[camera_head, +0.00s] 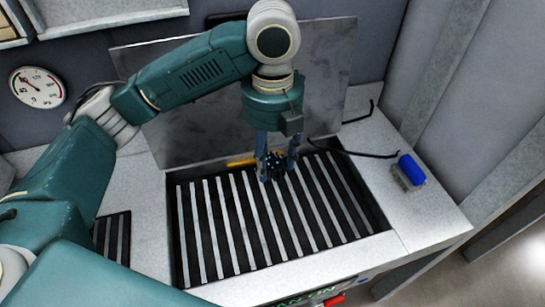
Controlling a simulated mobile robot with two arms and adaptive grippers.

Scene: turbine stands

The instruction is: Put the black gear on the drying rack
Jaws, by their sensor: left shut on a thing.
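My left gripper (277,172) is shut on a small dark gear (275,164) with teeth around its edge. The gripper points down over the upper middle part of a slatted rack (240,237), which has light bars over a dark recess in a grey bench top. The gear is at or just above the bars; I cannot tell whether it touches them. The gripper fingers hide part of the gear. My right gripper is not in view.
A blue-handled brush (411,170) lies on the bench right of the rack. A thin black bent rod (352,152) reaches over the bench there. A grey metal panel (190,130) stands behind the rack. A round gauge (37,87) is on the wall.

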